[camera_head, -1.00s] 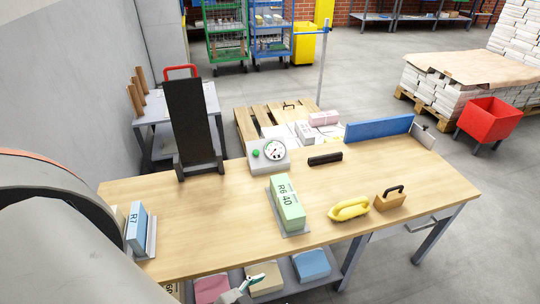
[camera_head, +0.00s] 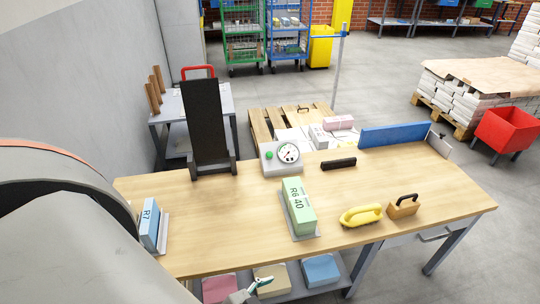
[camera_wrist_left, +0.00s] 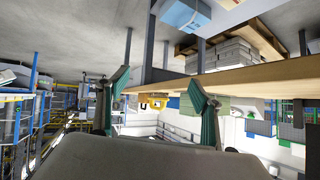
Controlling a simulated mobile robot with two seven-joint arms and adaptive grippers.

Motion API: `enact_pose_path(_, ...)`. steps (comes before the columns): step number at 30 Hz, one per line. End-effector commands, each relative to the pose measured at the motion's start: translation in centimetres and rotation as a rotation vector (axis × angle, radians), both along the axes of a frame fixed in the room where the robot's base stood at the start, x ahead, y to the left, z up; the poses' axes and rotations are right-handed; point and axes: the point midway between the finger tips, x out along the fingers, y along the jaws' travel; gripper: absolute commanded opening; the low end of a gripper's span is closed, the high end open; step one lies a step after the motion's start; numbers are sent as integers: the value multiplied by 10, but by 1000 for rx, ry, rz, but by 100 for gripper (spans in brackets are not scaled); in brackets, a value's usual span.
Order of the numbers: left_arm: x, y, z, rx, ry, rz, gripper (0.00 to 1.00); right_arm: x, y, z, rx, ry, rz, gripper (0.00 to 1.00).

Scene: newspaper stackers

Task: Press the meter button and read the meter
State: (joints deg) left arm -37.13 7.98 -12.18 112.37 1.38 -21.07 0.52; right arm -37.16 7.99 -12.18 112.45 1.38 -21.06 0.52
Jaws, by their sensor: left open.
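The meter (camera_head: 283,157), a light grey box with a round white dial and a green button (camera_head: 269,155), stands at the back middle of the wooden table (camera_head: 220,223). The dial's needle is too small to read. My left gripper (camera_head: 262,283) shows partly at the bottom of the head view, low at the table's front edge and well away from the meter. In the left wrist view its two teal fingers (camera_wrist_left: 158,78) are apart with nothing held between them. My right gripper is not in view.
A black upright stand (camera_head: 207,125) is left of the meter and a black bar (camera_head: 338,163) right of it. A green R6 40 block (camera_head: 298,205), yellow-handled tool (camera_head: 361,216), wooden-based tool (camera_head: 403,207) and blue R7 block (camera_head: 149,226) sit nearer. The table's left middle is clear.

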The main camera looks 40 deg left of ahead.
Motion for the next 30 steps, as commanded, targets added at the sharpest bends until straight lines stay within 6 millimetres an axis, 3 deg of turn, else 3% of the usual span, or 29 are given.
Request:
enact_pose_path(5,0,0,0,0,0,0,66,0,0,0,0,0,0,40)
enact_pose_path(12,0,0,0,0,0,0,4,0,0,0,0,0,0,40)
enact_pose_path(13,0,0,0,0,0,0,0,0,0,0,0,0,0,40)
enact_pose_path(30,0,0,0,0,-1,0,0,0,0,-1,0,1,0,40)
